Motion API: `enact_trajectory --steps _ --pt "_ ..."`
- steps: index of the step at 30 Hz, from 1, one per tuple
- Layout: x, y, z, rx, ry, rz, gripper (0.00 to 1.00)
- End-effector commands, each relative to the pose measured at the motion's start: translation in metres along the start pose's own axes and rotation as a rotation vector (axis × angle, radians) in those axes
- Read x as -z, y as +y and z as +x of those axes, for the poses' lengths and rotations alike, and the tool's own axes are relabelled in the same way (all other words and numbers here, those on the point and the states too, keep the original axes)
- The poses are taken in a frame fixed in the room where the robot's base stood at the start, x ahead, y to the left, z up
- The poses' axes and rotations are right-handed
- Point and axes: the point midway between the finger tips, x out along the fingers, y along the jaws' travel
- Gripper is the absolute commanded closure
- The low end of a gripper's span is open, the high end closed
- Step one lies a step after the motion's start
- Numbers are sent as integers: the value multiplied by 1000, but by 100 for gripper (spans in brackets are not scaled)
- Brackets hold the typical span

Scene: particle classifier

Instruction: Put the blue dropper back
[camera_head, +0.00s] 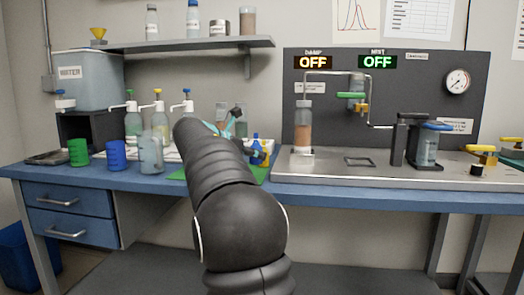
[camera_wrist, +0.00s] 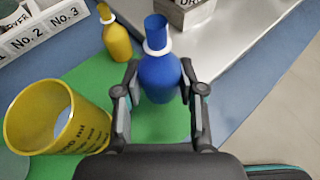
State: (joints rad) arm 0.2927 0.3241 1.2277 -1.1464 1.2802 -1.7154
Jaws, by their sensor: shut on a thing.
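The blue dropper (camera_wrist: 160,78) is a blue bottle with a white collar and a blue cap. In the wrist view it stands upright between the two fingers of my gripper (camera_wrist: 160,68), which is shut on its body. In the head view the blue dropper (camera_head: 256,142) shows as a small blue shape just right of my arm. My gripper (camera_head: 240,128) is partly hidden there behind my arm. I cannot tell whether the bottle's base touches the surface, as the wrist view hides it.
A yellow dropper (camera_wrist: 118,42) and a yellow graduated beaker (camera_wrist: 32,118) are left of the blue dropper, by the green mat (camera_wrist: 92,76). A rack labelled No. 2 and No. 3 (camera_wrist: 40,38) is at upper left. The steel platform (camera_head: 330,172) lies to the right.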

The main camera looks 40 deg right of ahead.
Motion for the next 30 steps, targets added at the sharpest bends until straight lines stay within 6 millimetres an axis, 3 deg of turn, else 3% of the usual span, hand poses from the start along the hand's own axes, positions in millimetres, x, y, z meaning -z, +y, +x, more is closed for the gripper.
enact_trajectory --steps 7,16,30 --pt "8 3 3 1 0 -1 96" --pt "38 3 16 0 -1 -1 96" --pt "42 3 18 1 0 0 96"
